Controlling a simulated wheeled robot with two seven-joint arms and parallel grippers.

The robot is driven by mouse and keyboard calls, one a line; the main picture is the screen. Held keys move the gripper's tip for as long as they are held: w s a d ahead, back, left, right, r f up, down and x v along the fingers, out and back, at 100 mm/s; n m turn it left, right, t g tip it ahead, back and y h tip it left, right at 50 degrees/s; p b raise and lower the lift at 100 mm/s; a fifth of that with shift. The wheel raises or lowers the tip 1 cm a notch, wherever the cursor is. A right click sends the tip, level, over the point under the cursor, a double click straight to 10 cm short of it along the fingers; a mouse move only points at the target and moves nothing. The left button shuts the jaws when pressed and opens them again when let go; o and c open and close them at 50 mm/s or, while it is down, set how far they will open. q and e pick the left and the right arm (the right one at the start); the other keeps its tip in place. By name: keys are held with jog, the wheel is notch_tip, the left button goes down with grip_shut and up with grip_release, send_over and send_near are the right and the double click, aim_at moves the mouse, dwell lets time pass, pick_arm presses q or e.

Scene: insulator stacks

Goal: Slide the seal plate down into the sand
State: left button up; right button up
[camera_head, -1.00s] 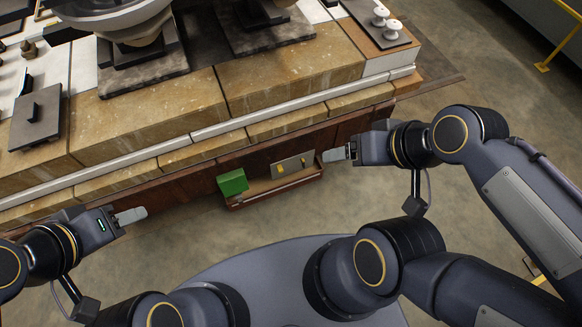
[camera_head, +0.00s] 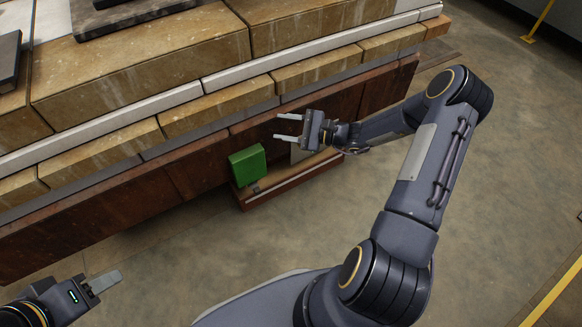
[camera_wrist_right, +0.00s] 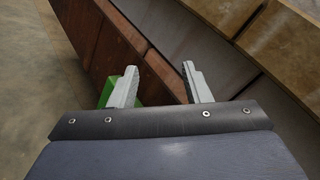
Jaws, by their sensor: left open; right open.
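I cannot tell for sure which thing is the seal plate, and I see no sand that I can make out. A pale grey-tan plate (camera_head: 299,151) shows in part at the brown tray (camera_head: 290,186), mostly hidden behind my right gripper. My right gripper (camera_head: 285,127) is open and empty, above the tray and in front of the brown wall; its two fingers also show apart in the right wrist view (camera_wrist_right: 160,82). My left gripper (camera_head: 103,284) is open and empty at the lower left, well away from the tray.
A green block (camera_head: 247,166) is at the tray's left end; part of it shows behind a finger in the right wrist view (camera_wrist_right: 108,92). Tan stone blocks (camera_head: 150,60) form the ledge above the brown wall (camera_head: 130,208). A dark slab (camera_head: 9,62) lies at the left edge. Open floor lies in front.

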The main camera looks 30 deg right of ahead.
jog(key=d+f+m+t+h, duration=0.2)
jog(key=d+f+m+h, duration=0.25)
jog(key=f, duration=0.35)
jog(key=d+f+m+t+h, duration=0.3)
jog(key=f+m, duration=0.3)
jog(key=f, duration=0.2)
jog(key=d+f+m+t+h, duration=0.2)
jog(key=d+f+m+h, duration=0.25)
jog(key=f, duration=0.35)
pick_arm(q)
jog(key=shift+a+f+b, duration=0.15)
jog(key=shift+f+b, duration=1.75)
jog(key=shift+f, duration=0.45)
pick_arm(e)
jog(key=w+m, duration=0.1)
jog(key=w, duration=0.6)
jog(key=shift+w+a, duration=0.2)
jog(key=shift+a, duration=0.25)
jog(key=shift+r, duration=0.1)
grip_shut()
